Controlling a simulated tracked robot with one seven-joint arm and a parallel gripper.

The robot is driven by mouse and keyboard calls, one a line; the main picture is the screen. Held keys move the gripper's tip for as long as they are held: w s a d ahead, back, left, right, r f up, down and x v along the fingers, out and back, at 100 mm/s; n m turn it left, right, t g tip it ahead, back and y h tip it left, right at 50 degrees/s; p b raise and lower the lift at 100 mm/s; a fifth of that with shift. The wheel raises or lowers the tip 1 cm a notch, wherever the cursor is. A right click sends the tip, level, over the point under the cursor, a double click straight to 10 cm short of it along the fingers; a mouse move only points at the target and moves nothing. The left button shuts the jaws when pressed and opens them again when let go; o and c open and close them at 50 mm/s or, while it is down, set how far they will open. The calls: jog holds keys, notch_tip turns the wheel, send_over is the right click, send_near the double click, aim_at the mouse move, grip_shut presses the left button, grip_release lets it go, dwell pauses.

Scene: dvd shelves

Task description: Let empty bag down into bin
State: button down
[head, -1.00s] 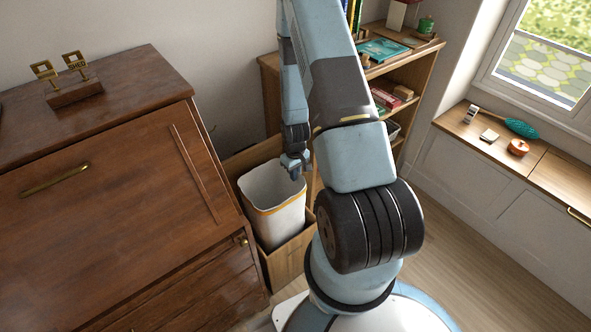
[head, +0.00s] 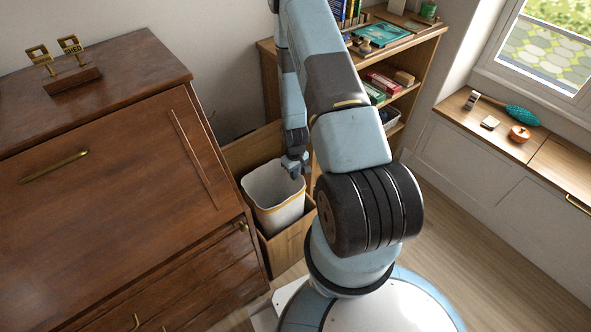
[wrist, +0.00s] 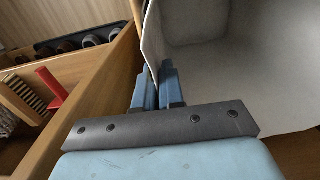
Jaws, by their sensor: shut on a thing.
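The empty bag (head: 282,212) is white and boxy, with a yellow-orange band near its open rim. It stands upright, its lower part inside the wooden bin (head: 290,247) and its upper part above the bin's edge. My gripper (head: 294,174) is at the bag's right rim, pointing down. In the wrist view my gripper (wrist: 158,88) is shut on the bag's thin wall, one finger on each side. The bag's pale inside (wrist: 255,65) fills the right of that view and looks empty. The bag's bottom is hidden in the head view.
A brown desk (head: 110,190) stands close on the left of the bin. A bookshelf (head: 425,75) with books and small boxes stands behind and right; a red item (wrist: 52,88) shows on the left in the wrist view. A window ledge (head: 480,125) is far right.

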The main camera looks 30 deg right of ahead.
jog(key=shift+f, duration=2.75)
jog(key=c, duration=1.2)
grip_release()
jog(key=shift+o, duration=0.2)
notch_tip(320, 180, up, 14)
jog(key=shift+f, duration=0.15)
